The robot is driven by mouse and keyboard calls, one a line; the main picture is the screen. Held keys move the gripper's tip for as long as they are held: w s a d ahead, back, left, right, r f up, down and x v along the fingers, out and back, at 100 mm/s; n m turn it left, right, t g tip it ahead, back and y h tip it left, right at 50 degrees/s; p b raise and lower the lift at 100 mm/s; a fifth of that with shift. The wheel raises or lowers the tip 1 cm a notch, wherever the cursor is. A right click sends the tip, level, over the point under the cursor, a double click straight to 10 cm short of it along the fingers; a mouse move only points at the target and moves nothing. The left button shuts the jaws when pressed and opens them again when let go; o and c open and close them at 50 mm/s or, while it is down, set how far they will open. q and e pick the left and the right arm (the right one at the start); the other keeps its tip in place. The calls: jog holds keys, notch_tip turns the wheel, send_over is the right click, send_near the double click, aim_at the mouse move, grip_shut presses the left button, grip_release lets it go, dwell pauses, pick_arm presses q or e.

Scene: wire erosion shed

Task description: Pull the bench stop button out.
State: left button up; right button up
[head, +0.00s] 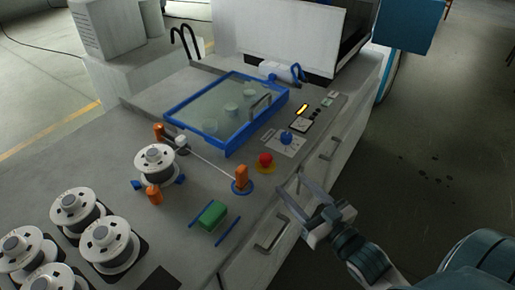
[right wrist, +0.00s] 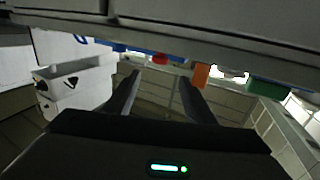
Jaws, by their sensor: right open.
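The red stop button (head: 265,159) sits on a yellow base on the grey bench top, near the bench's front edge. A small red piece (right wrist: 160,59) that looks like it shows in the right wrist view, mostly hidden by the bench edge. My right gripper (head: 290,182) is open and empty, in front of the bench edge and apart from the button. Its two fingers (right wrist: 158,85) also show spread in the right wrist view. My left gripper is not in view.
A blue-framed clear-lidded tray (head: 232,148) lies behind the button. A blue knob (head: 286,137) is to its right, an orange post (head: 241,177) to its left. A green block (head: 212,214) and several white spools (head: 155,163) stand further left. Drawer handles (head: 270,231) stick out from the bench front.

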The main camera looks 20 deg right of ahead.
aim_at(269, 159)
jog(key=shift+w, duration=0.15)
jog(key=w, duration=0.2)
jog(key=w+p, duration=0.1)
jog(key=w, duration=0.1)
jog(key=w+a+p, duration=0.1)
jog(key=w, duration=0.2)
jog(key=shift+w+r, duration=0.1)
jog(key=w, duration=0.3)
jog(key=w+p, duration=0.1)
jog(key=w, duration=0.1)
jog(key=w+a+p, duration=0.1)
jog(key=w, duration=0.2)
jog(key=shift+w+a, duration=0.1)
jog(key=shift+w, duration=0.2)
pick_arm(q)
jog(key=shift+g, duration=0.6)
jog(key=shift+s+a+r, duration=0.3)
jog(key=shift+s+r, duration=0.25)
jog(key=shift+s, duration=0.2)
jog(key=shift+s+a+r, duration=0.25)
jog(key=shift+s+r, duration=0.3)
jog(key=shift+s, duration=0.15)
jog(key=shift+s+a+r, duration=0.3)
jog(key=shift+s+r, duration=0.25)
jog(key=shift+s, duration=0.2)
pick_arm(e)
jog(key=shift+w+a, duration=0.1)
jog(key=shift+w, duration=0.55)
